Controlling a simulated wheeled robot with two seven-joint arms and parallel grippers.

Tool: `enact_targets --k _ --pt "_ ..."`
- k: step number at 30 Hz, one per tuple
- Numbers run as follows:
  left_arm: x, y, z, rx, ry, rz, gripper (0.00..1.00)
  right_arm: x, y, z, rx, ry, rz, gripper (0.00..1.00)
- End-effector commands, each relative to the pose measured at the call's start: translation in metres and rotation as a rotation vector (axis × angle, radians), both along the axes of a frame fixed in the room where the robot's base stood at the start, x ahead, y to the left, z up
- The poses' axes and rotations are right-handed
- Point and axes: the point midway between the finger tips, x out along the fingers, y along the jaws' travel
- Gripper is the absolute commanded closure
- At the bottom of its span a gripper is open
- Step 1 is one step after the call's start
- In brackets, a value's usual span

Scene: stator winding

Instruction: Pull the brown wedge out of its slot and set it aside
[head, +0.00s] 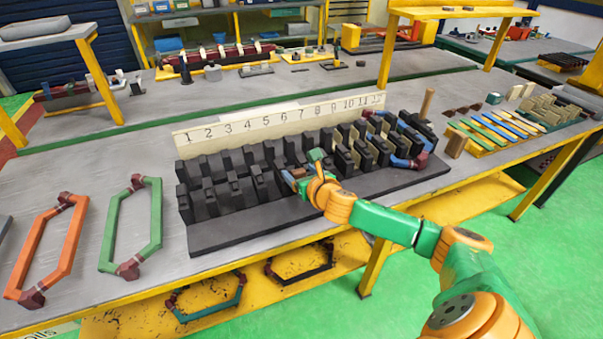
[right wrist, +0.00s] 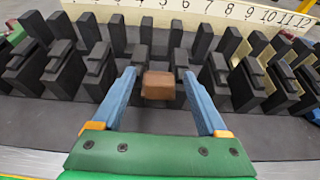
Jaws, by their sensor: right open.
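The brown wedge (right wrist: 158,86) stands in a slot of the black stator block (head: 245,228), between dark teeth, in the right wrist view. My right gripper (right wrist: 160,92) is open, with one blue finger on each side of the wedge. A gap shows between each finger and the wedge, so I see no grip on it. My left gripper is not in view.
A numbered board (head: 280,118) stands behind the teeth. An orange coil (head: 42,248) and a green coil (head: 133,226) lie on the table to the left. Blue, green and yellow strips (head: 492,130) lie at the right. A wooden block (head: 455,144) stands at the block's right.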

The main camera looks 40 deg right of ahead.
Motion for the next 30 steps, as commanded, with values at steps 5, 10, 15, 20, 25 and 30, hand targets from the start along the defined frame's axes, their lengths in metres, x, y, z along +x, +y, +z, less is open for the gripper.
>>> enact_targets --k 5,10,15,20,25,30 --pt "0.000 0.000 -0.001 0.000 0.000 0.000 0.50 -0.024 0.006 0.009 -0.005 0.002 0.005 0.24" --pt "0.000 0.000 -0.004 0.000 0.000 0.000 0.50 -0.050 0.011 0.020 -0.006 0.002 0.003 0.24" --pt "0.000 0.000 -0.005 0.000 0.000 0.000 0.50 -0.062 0.015 0.026 -0.002 0.001 0.002 0.24" --pt "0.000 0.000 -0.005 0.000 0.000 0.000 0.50 -0.063 0.015 0.027 0.000 -0.001 0.000 0.24" --pt "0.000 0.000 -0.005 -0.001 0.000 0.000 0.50 -0.063 0.015 0.027 0.000 0.000 0.000 0.24" --pt "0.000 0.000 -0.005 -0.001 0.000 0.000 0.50 -0.066 0.021 0.018 0.068 0.004 -0.023 0.24"
